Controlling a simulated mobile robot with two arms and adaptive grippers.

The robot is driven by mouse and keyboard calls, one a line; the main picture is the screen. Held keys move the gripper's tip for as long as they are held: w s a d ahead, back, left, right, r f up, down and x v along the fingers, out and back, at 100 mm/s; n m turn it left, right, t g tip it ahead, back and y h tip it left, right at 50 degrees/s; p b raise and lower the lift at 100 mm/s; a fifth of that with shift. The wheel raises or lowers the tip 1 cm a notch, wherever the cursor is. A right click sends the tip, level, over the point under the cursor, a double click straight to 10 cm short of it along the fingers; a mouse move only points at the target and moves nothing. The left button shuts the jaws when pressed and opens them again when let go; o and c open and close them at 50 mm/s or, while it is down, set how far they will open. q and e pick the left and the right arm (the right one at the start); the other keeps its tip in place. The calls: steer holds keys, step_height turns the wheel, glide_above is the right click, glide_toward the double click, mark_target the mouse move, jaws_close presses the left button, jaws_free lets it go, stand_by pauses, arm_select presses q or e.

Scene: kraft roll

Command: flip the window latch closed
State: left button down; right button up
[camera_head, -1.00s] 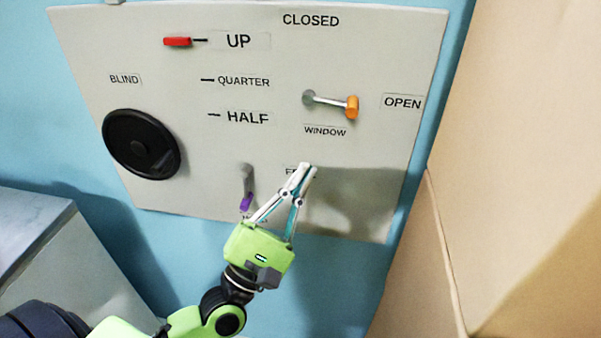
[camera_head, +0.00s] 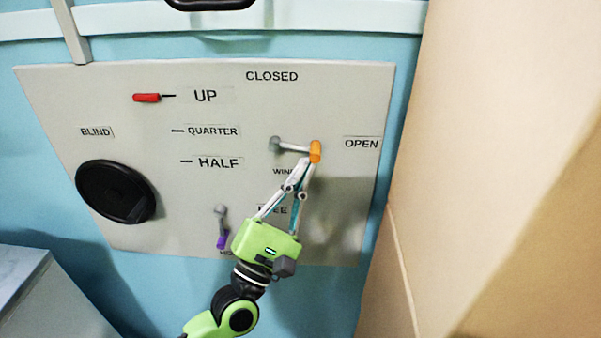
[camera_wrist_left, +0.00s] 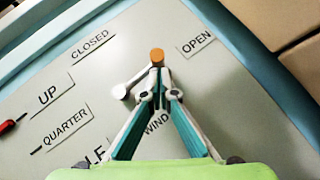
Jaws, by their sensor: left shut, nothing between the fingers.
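The window latch (camera_head: 294,147) is a grey lever with an orange knob (camera_head: 316,151) at its end. It points right, toward the OPEN label (camera_head: 361,143); the CLOSED label (camera_head: 271,76) is above. My left gripper (camera_head: 305,163) is shut and empty, its fingertips just below the orange knob in the head view. In the left wrist view the orange knob (camera_wrist_left: 157,55) shows just beyond the fingertips (camera_wrist_left: 157,72). I cannot tell whether they touch it. The fingers partly cover the WINDOW label. My right gripper is not in view.
The grey panel also carries a red blind handle (camera_head: 147,97), a round black dial (camera_head: 116,191) and a purple-tipped lever (camera_head: 221,240) beside my left gripper. A tall cardboard-coloured surface (camera_head: 480,150) stands close on the right. A grey box (camera_head: 40,300) is at lower left.

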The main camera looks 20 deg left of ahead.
arm_select(q)
steer(key=shift+d+r+n+t+y+b, duration=0.1)
steer(key=shift+r+n+t+y+b, duration=0.15)
steer(key=shift+n+y+b, duration=0.3)
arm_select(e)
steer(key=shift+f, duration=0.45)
